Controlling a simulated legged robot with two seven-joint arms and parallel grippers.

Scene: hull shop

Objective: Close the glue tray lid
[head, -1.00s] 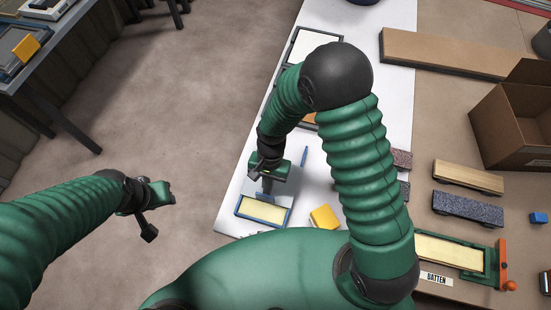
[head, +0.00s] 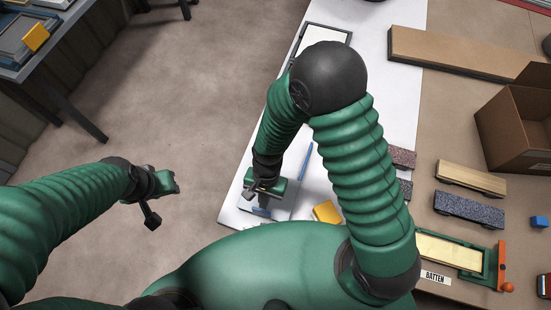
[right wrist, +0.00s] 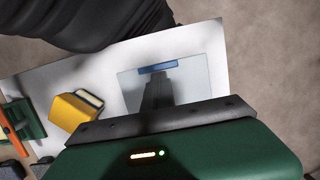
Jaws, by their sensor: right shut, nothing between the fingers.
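The glue tray lid (head: 282,211) is a pale grey-blue panel with a blue bar, lying near the corner of the white table. It also shows in the right wrist view (right wrist: 196,76), with its blue bar (right wrist: 157,68) near the far edge. No cream tray surface or blue tray rim shows around it now. My right gripper (head: 263,205) is shut and empty, pointing down over the lid with its fingertips close to the blue bar; I cannot tell whether they touch. My left gripper (head: 151,217) hangs over bare floor, far left of the table; its jaw opening is unclear.
Another framed tray (head: 325,35) is farther back, partly behind my right arm. Sanding blocks (head: 470,207) and a cardboard box (head: 515,125) stand at right. Floor left of the table is clear.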

